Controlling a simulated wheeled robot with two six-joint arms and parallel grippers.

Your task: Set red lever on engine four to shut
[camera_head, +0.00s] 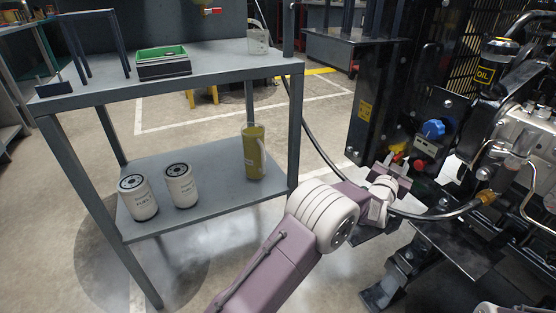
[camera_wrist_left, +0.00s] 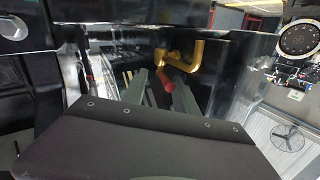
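A red lever handle (camera_wrist_left: 165,79) shows in the left wrist view, next to a yellow bent bracket (camera_wrist_left: 184,56). My left gripper (camera_wrist_left: 160,88) has its two grey fingers apart, with the red handle between or just beyond their tips; I cannot tell whether they touch it. In the head view my left gripper (camera_head: 397,168) is at the engine's near side, below a blue knob (camera_head: 433,128). Small red parts (camera_head: 418,165) show by its fingers; which is the lever is too small to tell. My right gripper is out of view.
A grey shelf table (camera_head: 215,85) stands at left, holding a green-lined tray (camera_head: 163,61) on top, and two white filters and a yellow jug (camera_head: 253,152) below. A black hose (camera_head: 310,135) hangs near my left arm. An oil canister (camera_head: 494,62) and pipes crowd the right.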

